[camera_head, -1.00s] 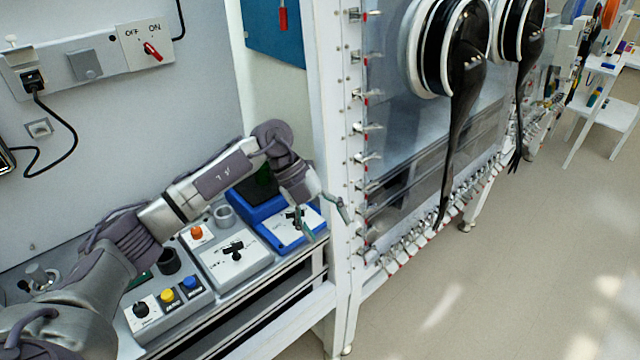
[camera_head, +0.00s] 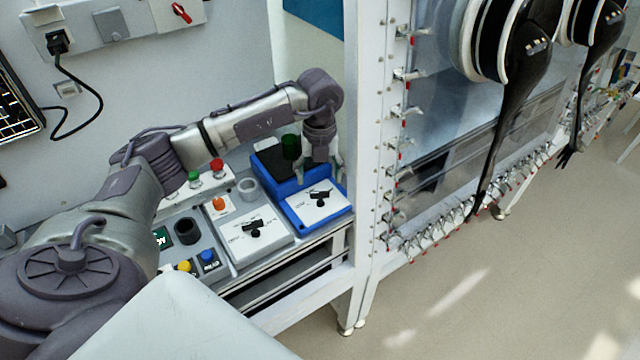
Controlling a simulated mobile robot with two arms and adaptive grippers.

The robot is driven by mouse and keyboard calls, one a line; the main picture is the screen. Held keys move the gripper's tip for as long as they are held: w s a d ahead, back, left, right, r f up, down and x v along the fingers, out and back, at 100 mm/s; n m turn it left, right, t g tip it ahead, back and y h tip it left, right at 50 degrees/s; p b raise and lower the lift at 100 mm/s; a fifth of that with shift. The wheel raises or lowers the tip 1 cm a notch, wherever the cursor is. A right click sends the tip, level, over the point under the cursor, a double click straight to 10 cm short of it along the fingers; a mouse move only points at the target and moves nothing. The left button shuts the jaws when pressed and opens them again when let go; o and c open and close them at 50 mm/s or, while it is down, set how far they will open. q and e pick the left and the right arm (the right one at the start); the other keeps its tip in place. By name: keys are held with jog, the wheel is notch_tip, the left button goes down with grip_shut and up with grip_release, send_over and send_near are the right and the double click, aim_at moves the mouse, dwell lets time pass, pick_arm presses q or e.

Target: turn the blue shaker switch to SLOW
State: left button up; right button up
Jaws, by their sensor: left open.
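The blue shaker (camera_head: 301,221) stands at the right end of the bench. The panel lettering is too small to read. A green vessel (camera_head: 291,146) sits at the back of the shaker. My left gripper (camera_head: 318,172) is open, pointing down above the rear edge of the shaker's panel, just behind the switch. I cannot tell whether a fingertip touches the shaker. My right gripper is not in view.
A grey box with a white panel and black switch (camera_head: 252,226) stands left of the shaker. A grey ring (camera_head: 247,189), an orange button (camera_head: 219,203) and a black cup (camera_head: 187,231) are close by. A white post (camera_head: 367,130) rises right of the shaker.

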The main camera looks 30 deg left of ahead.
aim_at(320, 192)
pick_arm(q)
jog(key=shift+f+p, duration=0.45)
jog(key=shift+f, duration=2.05)
jog(key=c, duration=1.2)
jog(key=shift+o, duration=0.2)
